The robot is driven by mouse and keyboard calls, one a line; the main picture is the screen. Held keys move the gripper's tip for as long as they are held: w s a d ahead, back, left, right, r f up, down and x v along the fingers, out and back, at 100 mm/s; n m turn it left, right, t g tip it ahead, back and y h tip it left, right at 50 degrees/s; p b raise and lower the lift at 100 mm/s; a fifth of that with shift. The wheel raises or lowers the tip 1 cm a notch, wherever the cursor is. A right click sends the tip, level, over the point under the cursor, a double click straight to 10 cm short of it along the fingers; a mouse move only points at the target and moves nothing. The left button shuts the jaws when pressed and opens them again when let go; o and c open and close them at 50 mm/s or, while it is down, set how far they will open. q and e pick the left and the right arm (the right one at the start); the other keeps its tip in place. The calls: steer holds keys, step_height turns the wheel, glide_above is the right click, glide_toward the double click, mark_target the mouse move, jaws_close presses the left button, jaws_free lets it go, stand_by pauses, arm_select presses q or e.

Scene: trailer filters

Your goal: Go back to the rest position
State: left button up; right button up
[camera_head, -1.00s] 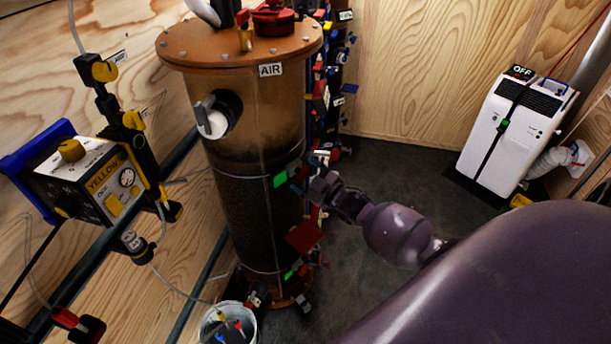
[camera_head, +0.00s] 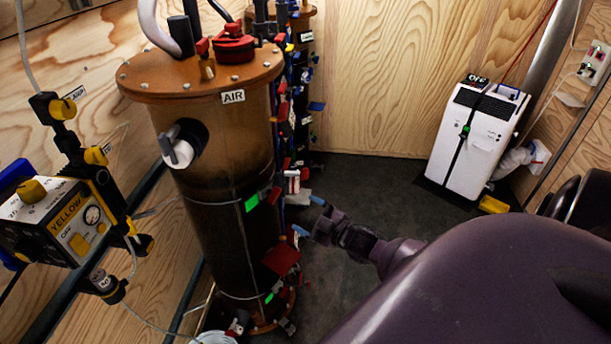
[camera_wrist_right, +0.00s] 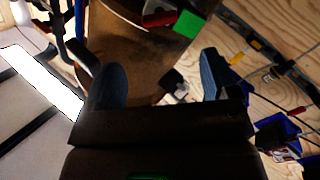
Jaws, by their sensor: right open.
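My right gripper (camera_head: 308,215) is open and empty in the head view, just right of the tall brown filter column (camera_head: 228,150) marked AIR. Its two blue-grey fingertips point left toward the valves on the column's side, with a visible gap to the column body. In the right wrist view the open fingers (camera_wrist_right: 155,85) stand wide apart with nothing between them. The brown column (camera_wrist_right: 135,50) and a green tag (camera_wrist_right: 188,23) show beyond them. My left gripper is in neither view.
A yellow control box (camera_head: 62,222) hangs on the left wooden wall. A white portable unit (camera_head: 475,140) marked OFF stands at the back right. A white bucket (camera_head: 213,338) is at the column's foot. Dark floor (camera_head: 365,185) is clear between column and unit.

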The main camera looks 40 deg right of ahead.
stand_by(0.4)
steer(key=s+a+f+m+g+h, duration=0.1)
steer(key=s+a+f+m+g, duration=0.2)
steer(key=s+a, duration=0.3)
steer(key=s+a+f+m+g+h, duration=0.2)
steer(key=s+a+f+m+g, duration=0.1)
steer(key=s, duration=0.9)
steer(key=a+f+m, duration=0.1)
steer(key=a+m, duration=0.1)
steer(key=a, duration=0.1)
steer(key=shift+a+f, duration=0.35)
steer(key=shift+f, duration=0.05)
stand_by(0.4)
